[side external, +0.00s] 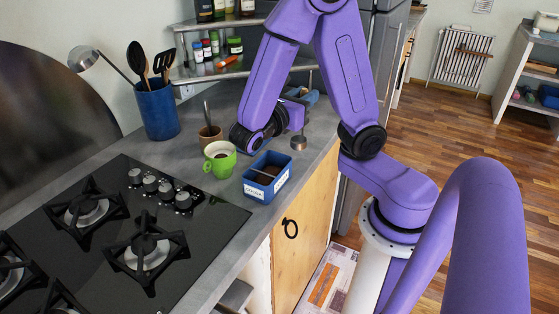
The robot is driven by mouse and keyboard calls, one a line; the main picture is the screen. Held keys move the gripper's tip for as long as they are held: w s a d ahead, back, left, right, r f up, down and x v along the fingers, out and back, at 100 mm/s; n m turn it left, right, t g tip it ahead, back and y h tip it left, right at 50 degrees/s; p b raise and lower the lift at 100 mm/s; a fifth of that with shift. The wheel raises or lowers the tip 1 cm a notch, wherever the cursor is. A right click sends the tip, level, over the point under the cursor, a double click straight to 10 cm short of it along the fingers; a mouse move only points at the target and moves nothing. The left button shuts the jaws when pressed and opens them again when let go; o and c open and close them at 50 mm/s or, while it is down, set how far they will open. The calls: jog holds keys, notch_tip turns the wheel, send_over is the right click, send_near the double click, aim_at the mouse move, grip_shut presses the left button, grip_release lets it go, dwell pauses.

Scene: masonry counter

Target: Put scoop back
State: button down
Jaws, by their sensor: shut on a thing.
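My gripper (300,112) is at the back right of the counter, partly hidden by my wrist. It is shut on what looks like a small metal scoop (298,143), whose round bowl hangs below the fingers. I cannot tell whether the bowl touches the counter. An open blue container (257,191) with a white label stands in front and to the left of the scoop. A green mug (219,167) stands left of the container, with something dark inside.
A brown cup (210,139) with a metal handle sticking up stands behind the mug. A blue utensil holder (158,112) is at the back left. A black gas hob (125,225) fills the front left. A corner shelf (205,72) with jars is behind my wrist.

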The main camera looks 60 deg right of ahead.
jog(key=w+d+f, duration=0.3)
jog(key=w+f, duration=0.1)
jog(key=f, duration=0.2)
jog(key=w+d+f+g, duration=0.1)
jog(key=w+d+f, duration=0.3)
jog(key=w+f, duration=0.1)
jog(key=shift+d+f+m, duration=0.15)
jog(key=shift+f+m, duration=0.15)
jog(key=shift+f, duration=0.5)
dwell(0.6)
jog(key=c, duration=1)
grip_release()
jog(key=shift+f, duration=0.1)
jog(key=shift+o, duration=0.2)
